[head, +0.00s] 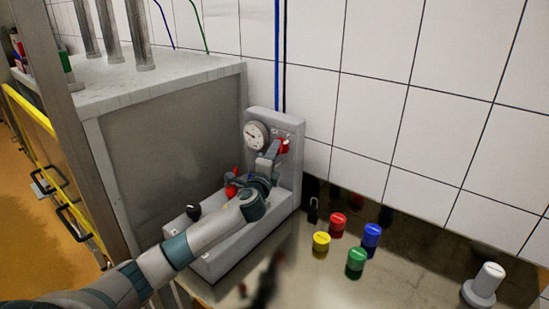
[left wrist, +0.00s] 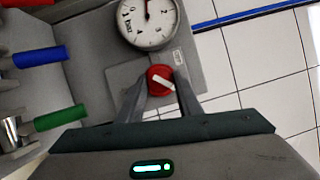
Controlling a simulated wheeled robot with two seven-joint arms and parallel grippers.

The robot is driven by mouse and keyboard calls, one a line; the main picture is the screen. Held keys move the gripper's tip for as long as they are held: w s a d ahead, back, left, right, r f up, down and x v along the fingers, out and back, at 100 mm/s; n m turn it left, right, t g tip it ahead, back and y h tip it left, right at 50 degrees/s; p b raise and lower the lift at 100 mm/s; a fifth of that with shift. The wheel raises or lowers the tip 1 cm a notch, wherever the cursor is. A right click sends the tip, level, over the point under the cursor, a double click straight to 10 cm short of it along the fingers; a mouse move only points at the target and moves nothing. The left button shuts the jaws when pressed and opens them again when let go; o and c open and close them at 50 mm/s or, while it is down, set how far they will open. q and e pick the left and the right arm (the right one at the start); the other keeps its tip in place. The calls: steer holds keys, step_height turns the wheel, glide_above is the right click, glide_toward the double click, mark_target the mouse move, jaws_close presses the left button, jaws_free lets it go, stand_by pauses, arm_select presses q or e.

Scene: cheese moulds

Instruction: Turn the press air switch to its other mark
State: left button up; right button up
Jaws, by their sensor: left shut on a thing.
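The press air switch (head: 283,146) is a red round knob with a white pointer bar, on the upright grey panel below and right of the pressure gauge (head: 256,135). It also shows in the left wrist view (left wrist: 154,75), where its white bar slants down to the right. My left gripper (head: 276,151) reaches the panel, and its two fingers (left wrist: 160,84) are shut on the knob, one on each side. A small label plate with marks sits beside the knob, too small to read. My right gripper is in neither view.
Below the panel, the grey base carries a black knob (head: 193,212) and a red lever (head: 232,188). Yellow (head: 321,242), red (head: 337,225), blue (head: 371,235) and green (head: 356,262) caps stand on the shiny worktop to the right. A white-tiled wall rises behind.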

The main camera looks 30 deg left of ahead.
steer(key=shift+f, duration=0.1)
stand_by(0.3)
arm_select(q)
steer(key=o, duration=1)
steer(key=shift+o, duration=0.2)
steer(key=b+v, duration=0.4)
steer(key=v, duration=1.3)
steer(key=shift+s+b, duration=0.2)
steer(key=shift+b, duration=0.15)
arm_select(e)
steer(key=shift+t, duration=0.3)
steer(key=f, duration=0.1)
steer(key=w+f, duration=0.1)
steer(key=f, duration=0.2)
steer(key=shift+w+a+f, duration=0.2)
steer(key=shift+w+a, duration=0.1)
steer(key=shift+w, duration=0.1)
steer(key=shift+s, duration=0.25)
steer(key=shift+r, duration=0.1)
